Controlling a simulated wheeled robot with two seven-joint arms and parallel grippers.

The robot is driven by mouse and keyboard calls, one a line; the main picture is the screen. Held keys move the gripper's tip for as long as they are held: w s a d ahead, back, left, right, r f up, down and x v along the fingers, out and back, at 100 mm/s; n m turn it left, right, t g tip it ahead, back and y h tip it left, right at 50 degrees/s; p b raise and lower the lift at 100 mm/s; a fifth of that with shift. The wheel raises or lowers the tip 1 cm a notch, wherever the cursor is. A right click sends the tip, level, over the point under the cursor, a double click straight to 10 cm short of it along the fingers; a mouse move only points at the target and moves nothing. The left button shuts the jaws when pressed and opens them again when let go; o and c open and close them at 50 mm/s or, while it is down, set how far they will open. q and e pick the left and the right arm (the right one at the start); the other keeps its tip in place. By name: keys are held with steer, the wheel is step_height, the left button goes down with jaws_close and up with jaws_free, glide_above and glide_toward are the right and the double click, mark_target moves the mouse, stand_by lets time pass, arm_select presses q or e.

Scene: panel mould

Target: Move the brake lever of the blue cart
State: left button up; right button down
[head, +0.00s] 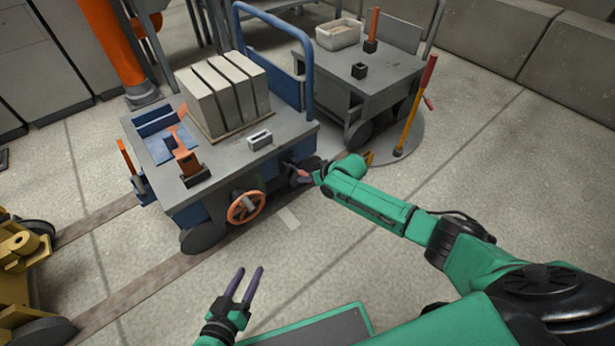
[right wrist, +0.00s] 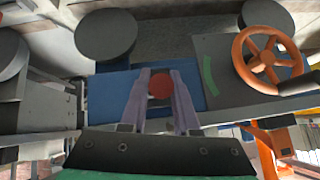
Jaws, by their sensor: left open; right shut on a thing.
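The blue cart (head: 190,208) stands at the left centre, with a grey top and a blue push handle. My right gripper (head: 304,177) is at the cart's near right side. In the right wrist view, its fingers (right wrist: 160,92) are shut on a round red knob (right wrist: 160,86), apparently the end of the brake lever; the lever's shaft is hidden. An orange handwheel (head: 246,207) sits left of the gripper on the same side, and it also shows in the right wrist view (right wrist: 241,62). My left gripper (head: 245,284) is open and empty above the floor, away from the cart.
Pale slabs (head: 222,92) and an orange clamp-like part (head: 184,152) are on the cart top. A grey cart (head: 385,80) stands behind at right, beside an upright red-and-yellow lever (head: 415,108). Yellow machinery (head: 20,250) is at the left. The near floor is clear.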

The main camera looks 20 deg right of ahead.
steer(key=shift+r+g+p, duration=0.3)
steer(key=shift+r+g, duration=0.1)
steer(key=shift+r, duration=0.15)
steer(key=shift+w+a+r+g+h+p, duration=0.1)
steer(key=shift+w+r+g+h+p, duration=0.2)
steer(key=shift+g+p, duration=0.1)
arm_select(q)
steer(key=r, duration=0.2)
steer(key=shift+a+r+g, duration=0.2)
steer(key=shift+r+g, duration=0.1)
steer(key=shift+r, duration=0.05)
arm_select(e)
steer(key=shift+r+g, duration=0.25)
steer(key=shift+g, duration=0.15)
steer(key=shift+w, duration=0.1)
arm_select(q)
steer(key=shift+d, duration=0.15)
arm_select(e)
steer(key=c, duration=0.6)
jaws_free()
steer(key=shift+r, duration=0.1)
steer(key=shift+c, duration=0.2)
